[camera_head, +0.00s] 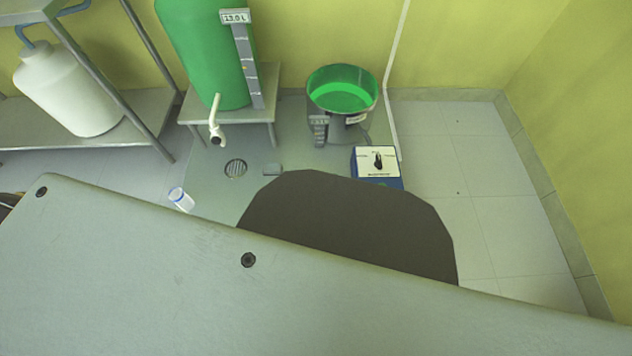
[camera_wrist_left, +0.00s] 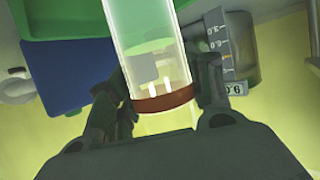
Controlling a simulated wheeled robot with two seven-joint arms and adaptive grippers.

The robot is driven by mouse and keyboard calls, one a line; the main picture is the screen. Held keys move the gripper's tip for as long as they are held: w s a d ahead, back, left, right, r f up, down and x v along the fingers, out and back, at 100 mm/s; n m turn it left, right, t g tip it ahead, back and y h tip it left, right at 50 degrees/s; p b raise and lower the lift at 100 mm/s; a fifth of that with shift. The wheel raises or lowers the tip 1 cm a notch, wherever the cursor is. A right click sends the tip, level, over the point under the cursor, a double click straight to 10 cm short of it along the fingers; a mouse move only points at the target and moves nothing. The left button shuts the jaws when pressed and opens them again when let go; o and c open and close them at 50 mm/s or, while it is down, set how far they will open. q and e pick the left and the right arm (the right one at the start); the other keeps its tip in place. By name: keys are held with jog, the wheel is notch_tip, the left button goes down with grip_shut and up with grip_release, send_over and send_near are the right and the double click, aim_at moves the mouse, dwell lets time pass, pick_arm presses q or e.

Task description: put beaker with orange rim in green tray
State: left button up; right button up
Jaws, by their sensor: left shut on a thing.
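My left gripper (camera_wrist_left: 160,112) is shut on a clear beaker with a brownish-orange rim (camera_wrist_left: 165,101), in the left wrist view. One dark finger lies on each side of the beaker near the rim. The rim is toward the wrist, and the glass extends up past the frame's top edge. A green surface (camera_wrist_left: 60,18) shows at the top left of that view; I cannot tell whether it is the green tray. No clear green tray shows in the head view. Neither gripper is visible in the head view.
A round green bowl (camera_head: 343,96) stands by the back wall, near a blue-and-white switch box (camera_head: 378,163). A large green tank (camera_head: 208,50) stands on a low table. A small blue-rimmed beaker (camera_head: 180,199) is at left. Close grey and dark shapes block the lower head view.

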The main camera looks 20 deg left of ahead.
pick_arm(q)
jog(key=shift+f, duration=0.15)
jog(key=o, duration=1.4)
jog(key=shift+c, duration=0.2)
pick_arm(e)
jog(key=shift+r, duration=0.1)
pick_arm(q)
jog(key=shift+p+v, duration=1.8)
jog(key=shift+v, duration=1.4)
jog(key=p, duration=0.3)
send_near(312, 185)
jog(key=shift+w+f, duration=0.3)
jog(key=shift+w, duration=0.2)
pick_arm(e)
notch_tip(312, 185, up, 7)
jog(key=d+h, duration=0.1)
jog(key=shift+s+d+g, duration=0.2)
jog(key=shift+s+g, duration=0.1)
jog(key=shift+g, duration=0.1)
pick_arm(q)
jog(key=shift+d+r, duration=0.1)
jog(key=shift+d, duration=0.05)
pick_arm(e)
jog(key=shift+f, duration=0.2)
